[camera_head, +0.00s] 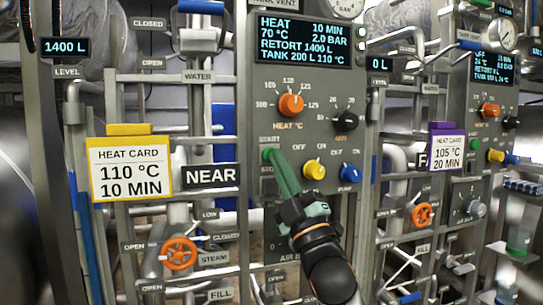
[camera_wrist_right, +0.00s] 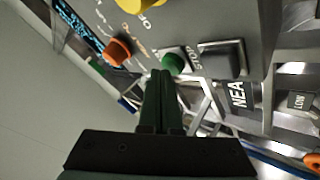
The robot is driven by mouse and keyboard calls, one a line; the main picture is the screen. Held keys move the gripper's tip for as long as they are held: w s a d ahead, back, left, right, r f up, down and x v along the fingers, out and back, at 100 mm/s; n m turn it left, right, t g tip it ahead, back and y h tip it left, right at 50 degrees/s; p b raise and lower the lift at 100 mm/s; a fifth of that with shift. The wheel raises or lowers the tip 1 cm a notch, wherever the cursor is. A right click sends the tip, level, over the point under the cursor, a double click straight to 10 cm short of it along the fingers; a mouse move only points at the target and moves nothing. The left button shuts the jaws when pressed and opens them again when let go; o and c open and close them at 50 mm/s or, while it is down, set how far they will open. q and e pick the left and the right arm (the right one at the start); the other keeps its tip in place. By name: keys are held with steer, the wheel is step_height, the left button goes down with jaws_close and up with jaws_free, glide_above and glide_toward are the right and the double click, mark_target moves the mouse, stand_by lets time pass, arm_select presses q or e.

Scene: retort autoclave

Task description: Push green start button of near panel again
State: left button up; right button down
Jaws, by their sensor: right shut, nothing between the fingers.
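The near panel (camera_head: 330,100) is a grey console with a lit display (camera_head: 303,40) reading HEAT 10 MIN, 70 °C, 2.0 BAR, RETORT 1400 L, TANK 200 L 110 °C. In the wrist view the green start button (camera_wrist_right: 173,63) sits just beyond the fingertips of my right gripper (camera_wrist_right: 163,74). My left gripper is not in view.
A yellow heat card (camera_head: 130,168) and NEAR sign (camera_head: 210,175) are left. The far panel (camera_head: 485,110) stands right. Pipes and an orange steam valve (camera_head: 179,253) lie below.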

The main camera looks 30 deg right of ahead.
steer(key=shift+s+a, duration=0.1)
steer(key=shift+s, duration=0.35)
steer(key=shift+s, duration=0.1)
steer(key=s, duration=0.2)
steer(key=s+a, duration=0.1)
steer(key=s, duration=0.1)
steer(key=shift+s+a, duration=0.1)
steer(key=shift+s, duration=0.25)
stand_by(0.6)
